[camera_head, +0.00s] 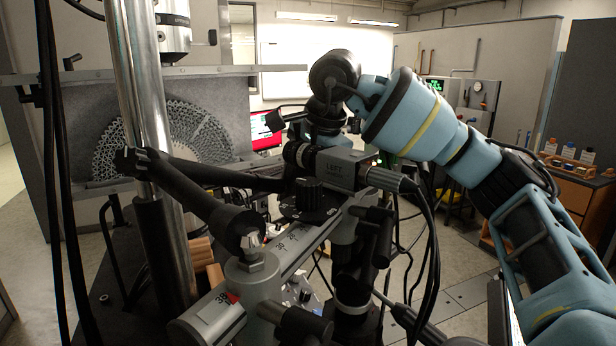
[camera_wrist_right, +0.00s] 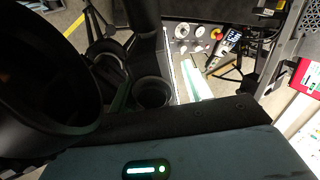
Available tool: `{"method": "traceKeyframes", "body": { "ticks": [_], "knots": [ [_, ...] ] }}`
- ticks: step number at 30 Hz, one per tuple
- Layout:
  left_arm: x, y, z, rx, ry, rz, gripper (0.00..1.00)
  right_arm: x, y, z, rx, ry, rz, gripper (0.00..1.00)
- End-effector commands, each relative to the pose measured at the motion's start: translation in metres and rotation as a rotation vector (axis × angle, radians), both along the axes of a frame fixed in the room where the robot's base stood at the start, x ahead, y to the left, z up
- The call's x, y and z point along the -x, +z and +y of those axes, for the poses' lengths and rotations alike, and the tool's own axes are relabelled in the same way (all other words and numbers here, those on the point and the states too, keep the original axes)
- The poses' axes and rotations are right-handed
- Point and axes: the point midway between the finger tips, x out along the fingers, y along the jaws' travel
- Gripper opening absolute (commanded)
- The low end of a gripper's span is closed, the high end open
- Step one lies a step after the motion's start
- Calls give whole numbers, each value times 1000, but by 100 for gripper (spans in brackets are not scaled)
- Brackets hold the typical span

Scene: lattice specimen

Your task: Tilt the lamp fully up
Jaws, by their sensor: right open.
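I cannot pick out the lamp with certainty. A dark flat piece (camera_head: 283,117) beside my right wrist may be its head or part of my gripper; its tilt is unclear. My blue right arm reaches in from the right, and its dark wrist end (camera_head: 325,118) stands behind and above a grey-black camera body (camera_head: 340,166). The right jaws are largely hidden there, and I see nothing held. In the right wrist view a large black cylinder (camera_wrist_right: 45,75) fills the left, with a smaller round black opening (camera_wrist_right: 152,92) beside it. My left gripper is not in view.
The camera sits on a scaled rail (camera_head: 290,245) with cables hanging at its right. Black jointed support arms (camera_head: 195,190) and a thick metal column (camera_head: 145,90) crowd the left. A grey lattice specimen (camera_head: 180,135) stands behind. Open floor (camera_head: 460,290) shows at the right.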

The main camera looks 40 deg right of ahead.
Motion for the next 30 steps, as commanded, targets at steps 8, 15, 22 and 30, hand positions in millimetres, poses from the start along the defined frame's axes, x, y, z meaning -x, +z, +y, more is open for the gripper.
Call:
{"method": "traceKeyframes", "body": {
  "ticks": [8, 15, 22, 30],
  "knots": [
    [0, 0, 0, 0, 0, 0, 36, 1, 5, 0, 0, 1, -1, 49],
    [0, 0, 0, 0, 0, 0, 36, 7, 20, 1, -1, 1, -2, 49],
    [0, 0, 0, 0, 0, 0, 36, 12, 35, 0, -1, 0, -2, 49],
    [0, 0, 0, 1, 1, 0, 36, 18, 52, 0, 0, 1, -1, 49]
  ]
}}
